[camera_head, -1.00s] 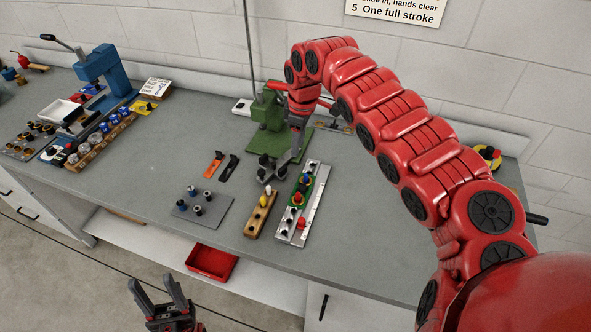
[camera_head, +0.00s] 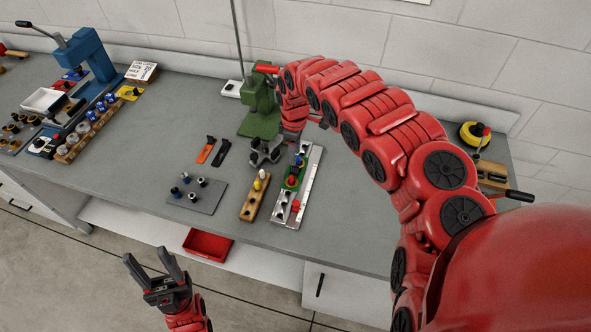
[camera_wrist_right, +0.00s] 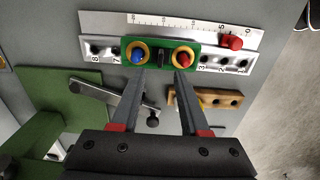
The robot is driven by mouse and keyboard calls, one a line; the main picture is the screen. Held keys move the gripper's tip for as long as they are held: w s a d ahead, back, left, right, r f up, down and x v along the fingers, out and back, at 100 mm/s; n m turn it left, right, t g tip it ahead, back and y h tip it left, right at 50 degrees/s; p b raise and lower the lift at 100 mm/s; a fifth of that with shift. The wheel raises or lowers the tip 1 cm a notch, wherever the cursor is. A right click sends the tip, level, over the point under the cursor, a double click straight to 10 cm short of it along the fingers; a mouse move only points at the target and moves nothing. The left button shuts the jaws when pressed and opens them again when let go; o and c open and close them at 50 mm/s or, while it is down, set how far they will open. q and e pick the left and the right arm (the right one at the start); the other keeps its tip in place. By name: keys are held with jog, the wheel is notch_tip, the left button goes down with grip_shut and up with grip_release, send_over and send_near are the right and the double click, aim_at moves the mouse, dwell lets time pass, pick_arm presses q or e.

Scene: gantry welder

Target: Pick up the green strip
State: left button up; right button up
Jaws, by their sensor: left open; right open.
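The green strip (camera_head: 290,183) lies on a metal rail in the head view. In the right wrist view the green strip (camera_wrist_right: 161,45) carries a blue knob, a red knob and a dark middle piece, each knob in a yellow ring. My right gripper (camera_head: 268,150) is open and empty, close to the far end of the strip. In the right wrist view the fingertips of my right gripper (camera_wrist_right: 159,74) are at the strip's near edge; I cannot tell whether they touch. My left gripper (camera_head: 147,256) is open and empty, in front of the bench.
The metal rail (camera_head: 308,187) has a scale, numbered holes and a red knob (camera_wrist_right: 231,42). A wooden block (camera_head: 249,209) with pegs stands left of it. A green press (camera_head: 260,123) is behind. A grey pegged plate (camera_head: 209,199) lies left.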

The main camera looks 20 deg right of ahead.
aim_at(295, 167)
jog(key=shift+f, duration=0.4)
jog(key=f+p, duration=0.2)
jog(key=f, duration=0.1)
jog(key=shift+s, duration=0.2)
jog(key=shift+w+d+f+p, duration=0.1)
jog(key=shift+f+p, duration=0.2)
jog(key=shift+f, duration=0.65)
jog(key=shift+c, duration=0.2)
grip_shut()
